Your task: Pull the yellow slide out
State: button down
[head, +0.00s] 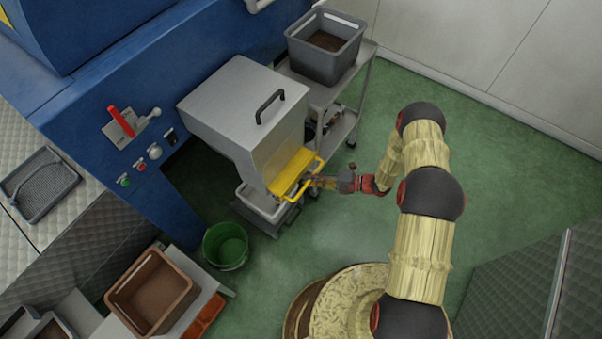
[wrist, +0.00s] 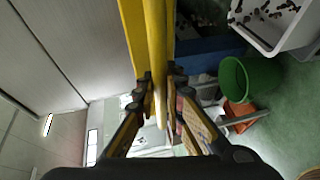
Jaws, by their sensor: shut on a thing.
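The yellow slide (head: 291,172) projects from the lower front of the grey metal hopper (head: 244,105), with a yellow bar handle along its outer edge. My gripper (head: 314,182) reaches it from the right and is shut on the handle. In the wrist view the yellow slide (wrist: 132,32) runs down from the top, and its handle bar passes between the fingertips of my gripper (wrist: 159,85). The slide's inner end is hidden inside the hopper.
A grey tub (head: 258,200) stands under the slide. A green bucket (head: 226,246) is on the floor front left; it also shows in the wrist view (wrist: 238,82). A trolley (head: 343,119) with a grey crate (head: 325,45) stands behind. Green floor (head: 480,130) to the right is free.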

jog(key=s+d, duration=0.4)
jog(key=d, duration=0.1)
jog(key=shift+s+d+f, duration=0.1)
jog(key=c, duration=2.3)
grip_release()
jog(key=shift+o, duration=0.8)
jog(key=shift+d, duration=0.1)
jog(key=v, duration=1.2)
